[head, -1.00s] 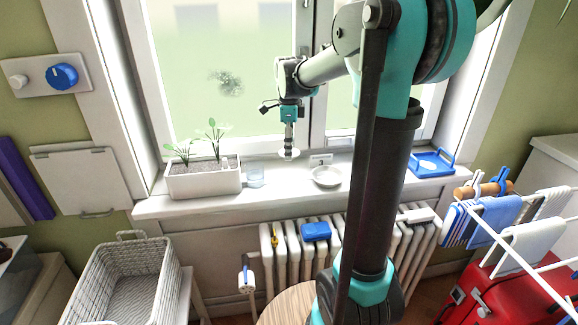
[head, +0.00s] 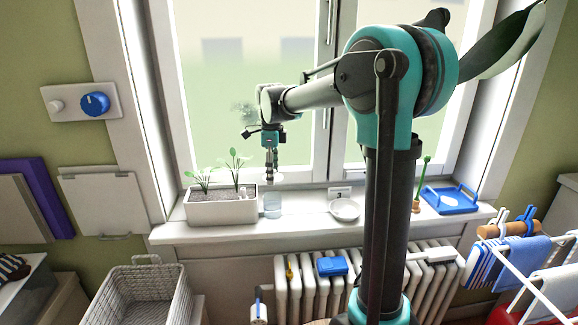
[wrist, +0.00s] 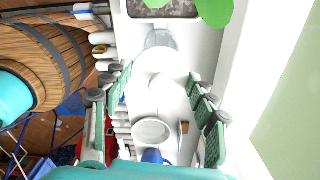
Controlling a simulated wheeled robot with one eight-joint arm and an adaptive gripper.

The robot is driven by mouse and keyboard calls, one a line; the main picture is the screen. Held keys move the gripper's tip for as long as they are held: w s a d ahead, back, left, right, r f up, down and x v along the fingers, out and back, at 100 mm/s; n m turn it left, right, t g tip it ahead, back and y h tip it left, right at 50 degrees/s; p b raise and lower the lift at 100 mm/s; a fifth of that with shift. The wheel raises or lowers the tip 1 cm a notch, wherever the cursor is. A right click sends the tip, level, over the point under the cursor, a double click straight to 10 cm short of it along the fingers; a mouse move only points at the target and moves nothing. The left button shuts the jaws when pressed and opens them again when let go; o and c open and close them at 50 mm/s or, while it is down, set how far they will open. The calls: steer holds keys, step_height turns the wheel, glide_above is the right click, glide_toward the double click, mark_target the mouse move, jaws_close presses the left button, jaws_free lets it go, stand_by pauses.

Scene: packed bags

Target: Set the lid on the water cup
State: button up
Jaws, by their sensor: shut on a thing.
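The water cup (head: 272,205) is a clear pale-blue glass standing on the white windowsill, right of the planter. It also shows in the wrist view (wrist: 161,39), beyond the fingers. My gripper (head: 270,170) points down above the cup in the head view. It is shut on the lid (head: 268,178), a pale flat disc held roughly level, with a gap between it and the cup. In the wrist view, the white lid (wrist: 156,66) shows between the two green fingers of my gripper (wrist: 159,85). The exact grip point is hard to make out against the white sill.
A white planter (head: 222,210) with sprouts stands close left of the cup. A white dish (head: 344,209) lies to the right, and a blue tray (head: 450,201) sits farther right. The window is close behind. A radiator (head: 310,290) is below the sill.

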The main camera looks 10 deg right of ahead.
steer(key=shift+a+f, duration=0.25)
steer(key=shift+f, duration=2.25)
steer(key=shift+f, duration=1.1)
steer(key=o, duration=1)
